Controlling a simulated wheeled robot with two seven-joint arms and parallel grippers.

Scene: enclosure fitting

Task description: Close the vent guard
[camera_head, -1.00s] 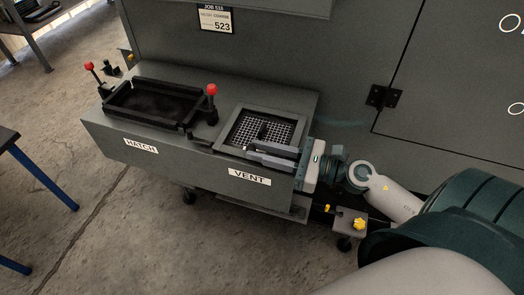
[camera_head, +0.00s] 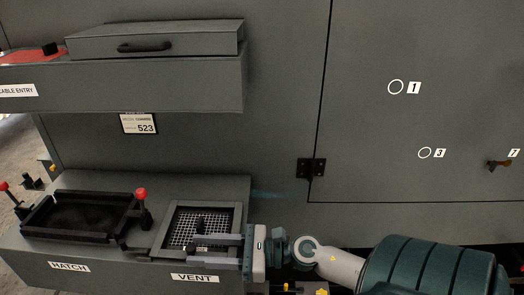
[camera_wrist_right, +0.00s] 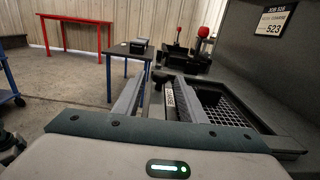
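The vent (camera_head: 236,212) is a square framed opening with a pale mesh (camera_head: 186,233) inside, at the right end of the low ledge. A small dark piece stands out against the mesh. I cannot make out which part is the vent guard. My right gripper (camera_head: 198,246) reaches in from the right, with its fingers over the front edge of the vent, partly hiding it. In the right wrist view its two fingers (camera_wrist_right: 158,98) are apart with nothing gripped between them, and the mesh shows to their right. My left gripper is not in view.
The hatch (camera_head: 122,205), a black open frame with red-knobbed levers (camera_head: 141,194), lies left of the vent. A cable entry box (camera_head: 180,85) overhangs behind. A tall panel (camera_head: 420,110) rises at the right. A blue-legged table (camera_wrist_right: 128,53) stands further off.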

